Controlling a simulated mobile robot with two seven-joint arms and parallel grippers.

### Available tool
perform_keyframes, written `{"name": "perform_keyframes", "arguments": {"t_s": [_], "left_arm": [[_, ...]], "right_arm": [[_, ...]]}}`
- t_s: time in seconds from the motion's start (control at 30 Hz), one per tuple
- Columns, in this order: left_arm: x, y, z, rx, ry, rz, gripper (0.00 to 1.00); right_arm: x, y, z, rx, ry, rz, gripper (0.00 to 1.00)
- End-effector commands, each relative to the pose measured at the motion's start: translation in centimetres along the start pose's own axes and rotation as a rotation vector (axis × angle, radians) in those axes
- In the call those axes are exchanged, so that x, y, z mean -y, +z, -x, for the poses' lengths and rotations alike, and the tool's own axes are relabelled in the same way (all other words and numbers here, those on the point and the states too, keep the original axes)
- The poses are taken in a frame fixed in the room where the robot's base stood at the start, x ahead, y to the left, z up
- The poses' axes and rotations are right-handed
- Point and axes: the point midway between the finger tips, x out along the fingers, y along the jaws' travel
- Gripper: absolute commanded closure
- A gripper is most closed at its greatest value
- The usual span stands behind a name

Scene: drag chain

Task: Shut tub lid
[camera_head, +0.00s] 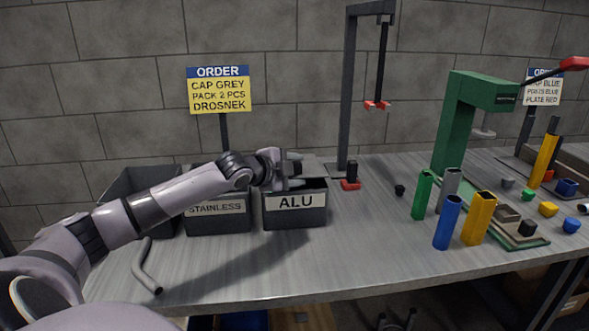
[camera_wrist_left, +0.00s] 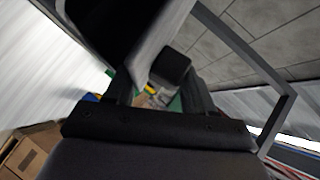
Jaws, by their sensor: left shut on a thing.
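The dark tub labelled ALU (camera_head: 295,218) stands on the bench, right of the STAINLESS tub (camera_head: 219,222). A grey lid panel (camera_head: 313,170) shows at the top back of the ALU tub, above its dark opening. My left gripper (camera_head: 291,171) is over the tub's top and shut on the lid, though its fingers partly hide the hold. In the left wrist view a dark block (camera_wrist_left: 170,68) shows between the fingers, beside a large dark and pale panel. My right gripper is not in view.
An open dark tub (camera_head: 130,190) stands further left, with a bent grey pipe (camera_head: 144,268) in front. A dark press stand (camera_head: 346,100) rises right of the ALU tub. Coloured square tubes (camera_head: 447,222) and a green press (camera_head: 455,120) stand further right.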

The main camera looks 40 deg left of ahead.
Motion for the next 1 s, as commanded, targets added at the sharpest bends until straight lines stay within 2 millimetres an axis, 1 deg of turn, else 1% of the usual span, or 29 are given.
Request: {"name": "perform_keyframes", "arguments": {"t_s": [0.03, 0.07, 0.1, 0.37, 0.47, 0.8, 1.0], "left_arm": [[-1.1, 0.3, -0.2, 0.008, 0.025, 0.015, 1.0], [-1.1, 0.3, -0.2, 0.008, 0.025, 0.015, 1.0], [-1.1, 0.3, -0.2, 0.008, 0.025, 0.015, 0.43], [-0.8, 0.2, -0.1, 0.006, 0.017, 0.008, 0.43], [-0.7, 0.3, 0.2, 0.007, 0.015, 0.005, 0.43], [-0.6, 0.4, 3.2, 0.01, 0.013, 0.003, 0.43], [-0.7, 0.2, 4.6, 0.006, 0.017, 0.003, 0.43]], "right_arm": [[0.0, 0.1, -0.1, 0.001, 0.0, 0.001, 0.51], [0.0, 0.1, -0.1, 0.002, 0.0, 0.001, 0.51], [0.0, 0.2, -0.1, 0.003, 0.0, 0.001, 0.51], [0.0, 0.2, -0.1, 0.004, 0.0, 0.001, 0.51], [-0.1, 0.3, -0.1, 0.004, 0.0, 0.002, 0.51], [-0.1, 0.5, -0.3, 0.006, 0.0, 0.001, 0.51], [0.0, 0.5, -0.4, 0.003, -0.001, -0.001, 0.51]]}}
